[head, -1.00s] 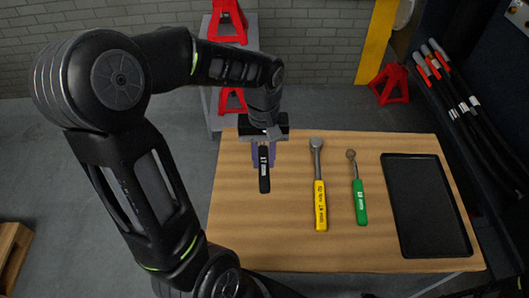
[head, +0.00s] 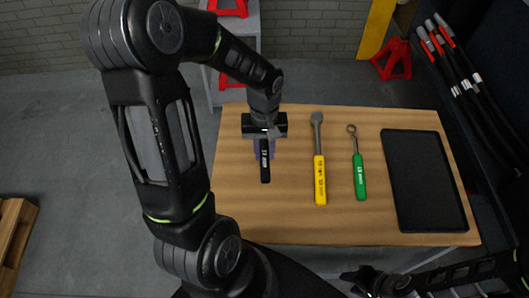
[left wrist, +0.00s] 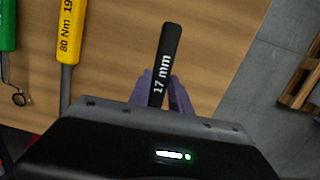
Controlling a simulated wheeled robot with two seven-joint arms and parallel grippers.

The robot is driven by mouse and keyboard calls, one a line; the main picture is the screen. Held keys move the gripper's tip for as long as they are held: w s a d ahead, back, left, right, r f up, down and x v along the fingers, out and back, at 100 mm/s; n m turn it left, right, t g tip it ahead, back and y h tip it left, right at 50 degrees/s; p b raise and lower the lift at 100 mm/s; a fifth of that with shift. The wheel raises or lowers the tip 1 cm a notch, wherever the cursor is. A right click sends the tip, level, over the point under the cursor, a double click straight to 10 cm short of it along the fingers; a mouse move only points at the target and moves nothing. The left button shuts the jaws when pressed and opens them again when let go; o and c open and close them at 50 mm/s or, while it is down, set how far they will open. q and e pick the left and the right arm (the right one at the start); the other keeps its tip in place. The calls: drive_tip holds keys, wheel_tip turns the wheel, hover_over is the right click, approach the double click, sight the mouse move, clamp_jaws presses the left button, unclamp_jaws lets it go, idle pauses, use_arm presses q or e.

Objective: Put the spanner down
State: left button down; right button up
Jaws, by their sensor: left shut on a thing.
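The spanner (head: 265,172) has a black handle, marked 17 mm in the left wrist view (left wrist: 164,70). My left gripper (head: 264,149) is shut on it, with its pale purple fingers either side of the handle. The handle points toward me over the left part of the wooden table (head: 285,215). The spanner's far end is hidden by the gripper. I cannot tell whether the spanner touches the table. My right gripper (head: 366,281) is at the bottom edge of the head view, in front of the table, small and dark.
A yellow-handled wrench (head: 319,180) and a green-handled ring spanner (head: 359,177) lie right of the left gripper. A black tray (head: 427,222) lies at the table's right. Bare wood surrounds the held spanner. A wooden pallet (head: 14,228) stands on the floor at left.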

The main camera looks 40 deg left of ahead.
use_arm(q)
drive_tip(key=shift+f, duration=0.7)
drive_tip(key=shift+f, duration=0.25)
drive_tip(key=c, duration=1.2)
unclamp_jaws()
drive_tip(key=shift+r, duration=0.1)
drive_tip(key=shift+r, duration=0.15)
drive_tip(key=r, duration=0.4)
drive_tip(key=r+b, duration=0.1)
drive_tip(key=r, duration=0.3)
drive_tip(key=w+r, duration=0.1)
drive_tip(key=r, duration=0.3)
drive_tip(key=shift+a, duration=0.35)
drive_tip(key=shift+s+f, duration=0.1)
